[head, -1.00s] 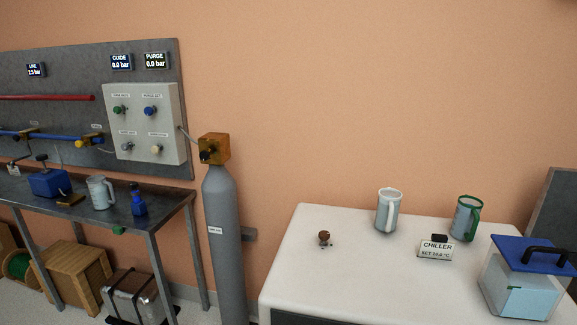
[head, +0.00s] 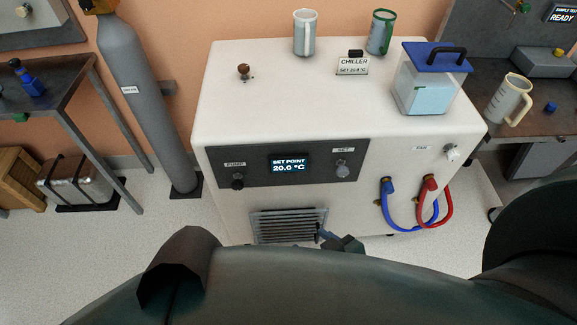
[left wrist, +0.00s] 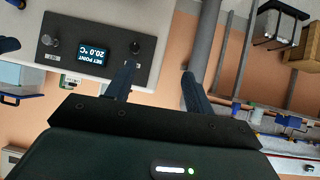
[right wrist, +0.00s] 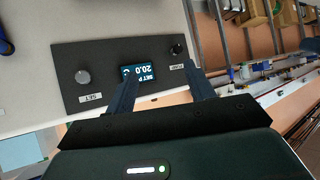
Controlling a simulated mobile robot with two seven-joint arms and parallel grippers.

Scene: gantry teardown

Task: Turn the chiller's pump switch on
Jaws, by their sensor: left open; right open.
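The white chiller (head: 400,160) stands in the middle of the head view, with a dark front panel (head: 262,175). The pump switch (head: 237,183) is a small black knob under the PUMP label at the panel's left; its setting cannot be read. It also shows in the left wrist view (left wrist: 136,47) and in the right wrist view (right wrist: 177,50). My right gripper (head: 322,233) is low before the chiller's grille; its open, empty fingers (right wrist: 163,85) point toward the panel, apart from the switch. My left gripper (left wrist: 158,78) is open and empty, facing the panel; I cannot make it out in the head view.
A lit set-point display (head: 289,164) and a SET knob (head: 342,171) share the panel. Blue (head: 400,222) and red hoses (head: 446,208) loop at the right front. Mugs and a blue-lidded container (head: 428,85) stand on top. A gas cylinder (head: 145,100) stands left.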

